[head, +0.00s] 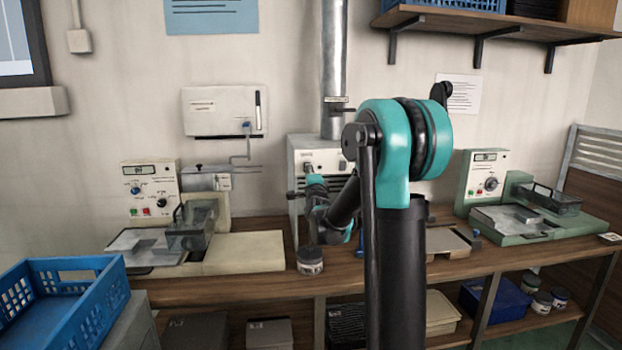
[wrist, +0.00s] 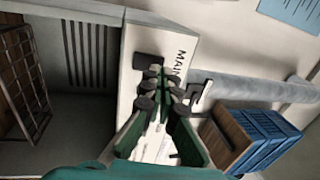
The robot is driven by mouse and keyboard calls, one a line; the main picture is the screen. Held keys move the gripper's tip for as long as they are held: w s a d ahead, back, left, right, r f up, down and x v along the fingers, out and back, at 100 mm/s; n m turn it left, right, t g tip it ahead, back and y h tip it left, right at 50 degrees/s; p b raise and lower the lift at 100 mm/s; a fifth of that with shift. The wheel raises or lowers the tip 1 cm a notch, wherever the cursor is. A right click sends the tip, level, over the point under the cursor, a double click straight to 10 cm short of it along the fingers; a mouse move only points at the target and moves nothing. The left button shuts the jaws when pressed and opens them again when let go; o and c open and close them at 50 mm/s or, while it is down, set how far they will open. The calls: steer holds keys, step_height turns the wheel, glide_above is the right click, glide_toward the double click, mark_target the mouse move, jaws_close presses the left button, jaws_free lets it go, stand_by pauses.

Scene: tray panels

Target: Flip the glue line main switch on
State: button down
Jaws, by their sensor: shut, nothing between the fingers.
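The word MAIN is printed on a cream panel (wrist: 184,42) in the wrist view. A dark switch plate (wrist: 148,62) sits beside the lettering, partly behind my fingertips. The lever's position cannot be made out. My gripper (wrist: 160,76) is shut and empty, its dark tips in front of the panel at the plate's edge. I cannot tell whether they touch it. In the head view the cream cabinet (head: 300,146) stands against the wall at the back of the bench, below the metal pipe. My arm reaches to its front and hides part of it.
A wooden bench (head: 265,288) runs along the wall. A cream machine (head: 150,178) stands left of the cabinet and a green one (head: 483,183) right. A small jar (head: 310,261) is below my arm. The metal pipe (head: 333,70) rises behind. A blue crate (head: 70,270) is at front left.

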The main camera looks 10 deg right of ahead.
steer(key=shift+x, duration=0.9)
steer(key=shift+w+r, duration=0.25)
steer(key=shift+w, duration=0.15)
